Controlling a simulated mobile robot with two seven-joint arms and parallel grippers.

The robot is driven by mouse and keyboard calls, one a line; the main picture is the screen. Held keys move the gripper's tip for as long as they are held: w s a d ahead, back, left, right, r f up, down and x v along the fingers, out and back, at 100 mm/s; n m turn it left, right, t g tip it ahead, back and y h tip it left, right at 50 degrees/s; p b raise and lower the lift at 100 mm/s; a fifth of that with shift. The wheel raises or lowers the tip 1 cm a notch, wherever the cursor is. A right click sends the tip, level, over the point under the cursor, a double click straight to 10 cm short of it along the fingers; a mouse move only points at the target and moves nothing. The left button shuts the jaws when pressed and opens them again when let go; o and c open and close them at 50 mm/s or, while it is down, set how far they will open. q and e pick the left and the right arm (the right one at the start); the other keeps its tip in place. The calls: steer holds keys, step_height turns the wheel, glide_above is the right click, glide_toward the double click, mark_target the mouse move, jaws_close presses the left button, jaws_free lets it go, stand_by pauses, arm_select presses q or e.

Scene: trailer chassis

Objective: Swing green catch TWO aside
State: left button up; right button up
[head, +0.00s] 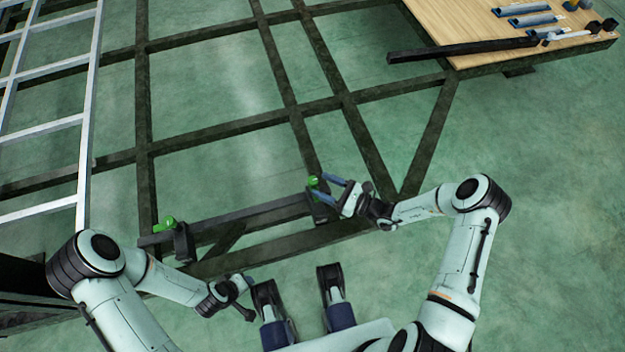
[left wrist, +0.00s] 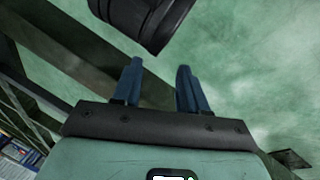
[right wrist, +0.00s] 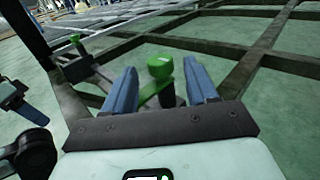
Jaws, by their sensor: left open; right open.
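One green catch (head: 314,182) sits at the right end of a dark bar on the chassis frame, and a second green catch (head: 165,224) sits toward the bar's left end. No number is readable on either. My right gripper (head: 326,188) is open at the right-hand catch. In the right wrist view that catch's round green knob (right wrist: 160,66) and green arm show between the blue fingers; contact cannot be told. The other catch (right wrist: 75,39) shows farther off at left. My left gripper (left wrist: 158,82) is open and empty, low and away from both catches.
The dark chassis frame (head: 142,110) spans the floor. A pale ladder-like rack (head: 88,120) stands at the left. A wooden table (head: 470,20) with a dark bar (head: 460,48) and several small items is at the top right. Green floor at the right is clear.

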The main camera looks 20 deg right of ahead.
mark_target(317, 183)
arm_select(q)
steer(key=shift+w+a+f+b, duration=0.35)
steer(key=shift+w+f, duration=0.1)
steer(key=shift+w, duration=0.2)
arm_select(e)
steer(key=shift+x, duration=2.25)
steer(key=shift+c, duration=0.4)
